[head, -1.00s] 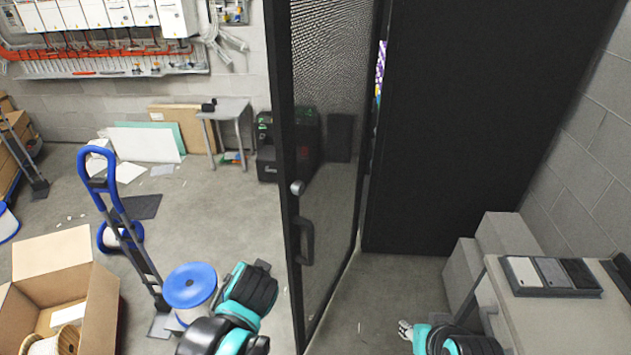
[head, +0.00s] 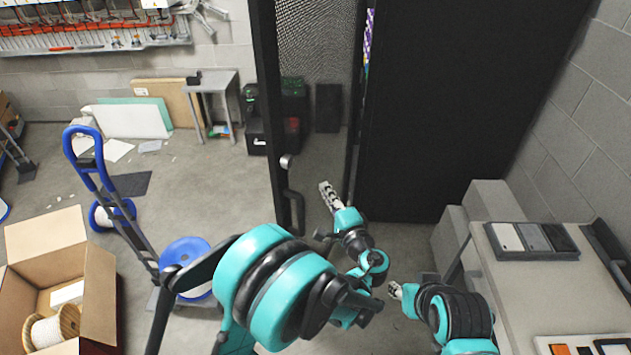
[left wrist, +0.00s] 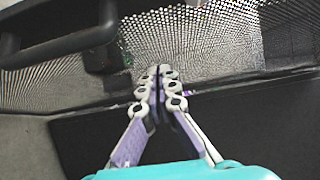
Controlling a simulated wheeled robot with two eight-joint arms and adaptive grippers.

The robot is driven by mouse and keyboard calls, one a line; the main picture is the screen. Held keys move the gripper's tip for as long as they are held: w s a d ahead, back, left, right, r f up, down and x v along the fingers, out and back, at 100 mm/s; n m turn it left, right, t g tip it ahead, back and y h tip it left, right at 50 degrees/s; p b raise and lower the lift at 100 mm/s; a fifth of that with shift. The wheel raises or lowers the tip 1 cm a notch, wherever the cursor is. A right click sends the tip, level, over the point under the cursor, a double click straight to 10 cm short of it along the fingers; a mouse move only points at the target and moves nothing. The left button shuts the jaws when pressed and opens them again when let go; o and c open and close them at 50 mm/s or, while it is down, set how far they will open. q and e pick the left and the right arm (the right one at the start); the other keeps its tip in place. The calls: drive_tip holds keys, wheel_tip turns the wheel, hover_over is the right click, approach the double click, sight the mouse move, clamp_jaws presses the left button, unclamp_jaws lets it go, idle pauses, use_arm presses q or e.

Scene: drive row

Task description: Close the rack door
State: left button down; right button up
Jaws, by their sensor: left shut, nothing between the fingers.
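The rack door (head: 312,60), a black frame with a see-through mesh panel, stands ajar, swung out from the large black rack (head: 450,110). Its dark bar handle (head: 297,208) is on the free edge, below a round silver lock. My left gripper (head: 324,186) is shut and empty, in front of the mesh and just right of the handle. In the left wrist view its fingertips (left wrist: 160,72) lie over the mesh, with the handle (left wrist: 65,45) at upper left. Contact with the door cannot be told. My right gripper (head: 394,289) hangs low by the table; its fingers are too small to read.
A grey table (head: 530,285) with trays stands at the right. Left of the door are a blue hand truck (head: 110,195), a blue-topped spool (head: 186,255) and an open cardboard box (head: 50,270). The floor behind them is mostly clear.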

use_arm(q)
drive_tip(key=b, duration=0.1)
approach(296, 159)
drive_tip(key=w+d, duration=0.1)
drive_tip(key=w, duration=0.3)
drive_tip(key=shift+w+a+f+b, duration=0.15)
drive_tip(key=shift+w+a, duration=0.25)
drive_tip(key=shift+a, duration=0.45)
drive_tip(key=shift+w+a+r+b, duration=0.1)
drive_tip(key=shift+w+a+b, duration=0.25)
drive_tip(key=shift+a, duration=0.45)
